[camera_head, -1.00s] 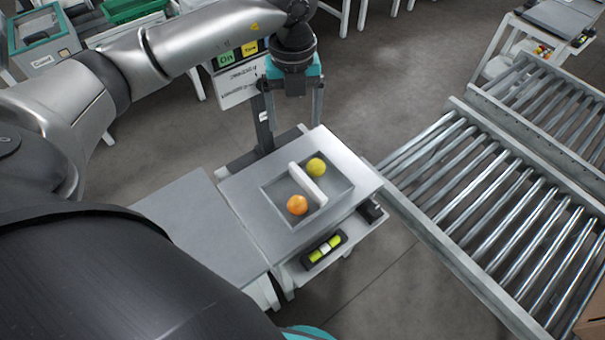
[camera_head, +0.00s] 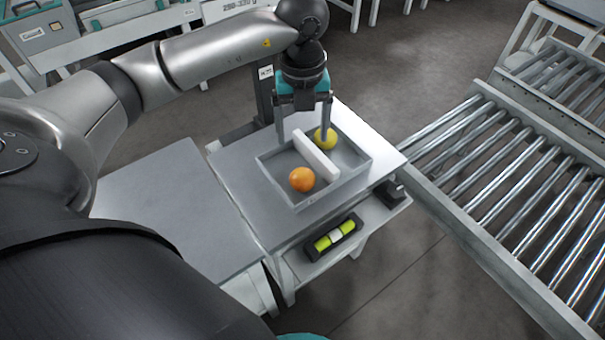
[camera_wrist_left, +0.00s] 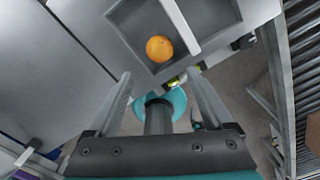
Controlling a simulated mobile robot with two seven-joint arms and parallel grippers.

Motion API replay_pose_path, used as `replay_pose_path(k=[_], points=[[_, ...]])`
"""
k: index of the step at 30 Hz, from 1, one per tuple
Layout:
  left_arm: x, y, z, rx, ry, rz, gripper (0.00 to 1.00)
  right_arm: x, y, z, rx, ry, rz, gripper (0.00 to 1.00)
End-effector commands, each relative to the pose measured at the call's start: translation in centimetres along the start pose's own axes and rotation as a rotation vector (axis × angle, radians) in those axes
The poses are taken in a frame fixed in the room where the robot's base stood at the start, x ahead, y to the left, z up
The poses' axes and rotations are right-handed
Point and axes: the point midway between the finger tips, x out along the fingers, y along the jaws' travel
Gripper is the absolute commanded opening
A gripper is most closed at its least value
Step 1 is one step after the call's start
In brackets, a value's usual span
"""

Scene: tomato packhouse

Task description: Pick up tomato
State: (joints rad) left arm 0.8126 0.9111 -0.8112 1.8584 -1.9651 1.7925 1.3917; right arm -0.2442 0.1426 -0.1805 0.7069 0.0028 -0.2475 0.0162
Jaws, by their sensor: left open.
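An orange tomato (camera_head: 302,179) sits in the near compartment of a shallow grey tray (camera_head: 322,199). A yellow-green tomato (camera_head: 328,141) sits in the far compartment, past a white divider (camera_head: 315,155). My left gripper (camera_head: 304,132) points down, open and empty, over the far side of the tray. Its right finger overlaps the yellow-green tomato in the head view; I cannot tell whether they touch. The left wrist view shows the orange tomato (camera_wrist_left: 160,48) ahead of the spread fingers (camera_wrist_left: 157,85). The yellow-green tomato is not clear there. My right gripper is not in view.
The tray is on a grey table (camera_head: 240,200). A black holder with yellow-green vials (camera_head: 334,238) is on a lower shelf at the front. A roller conveyor (camera_head: 500,195) stands to the right. The table's left part (camera_head: 165,215) is bare.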

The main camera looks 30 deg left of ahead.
Motion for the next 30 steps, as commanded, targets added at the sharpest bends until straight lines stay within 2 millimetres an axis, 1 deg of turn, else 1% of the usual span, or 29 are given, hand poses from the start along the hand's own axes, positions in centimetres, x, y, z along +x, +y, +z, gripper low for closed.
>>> replay_pose_path(k=[2,11,18,24,30], points=[[1.0,0.0,-0.1,0.0,0.002,0.002,0.85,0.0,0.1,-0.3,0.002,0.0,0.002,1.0],[5.1,0.0,-0.1,0.001,0.003,0.002,0.85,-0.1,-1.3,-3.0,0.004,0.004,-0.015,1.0],[8.0,0.1,-0.1,0.0,0.003,0.002,0.85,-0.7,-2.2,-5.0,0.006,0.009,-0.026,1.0],[9.6,0.1,-0.1,0.001,0.001,0.002,0.85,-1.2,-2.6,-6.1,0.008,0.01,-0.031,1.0],[10.1,0.0,-0.1,0.001,0.001,0.001,0.85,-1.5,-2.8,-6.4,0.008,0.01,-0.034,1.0]])
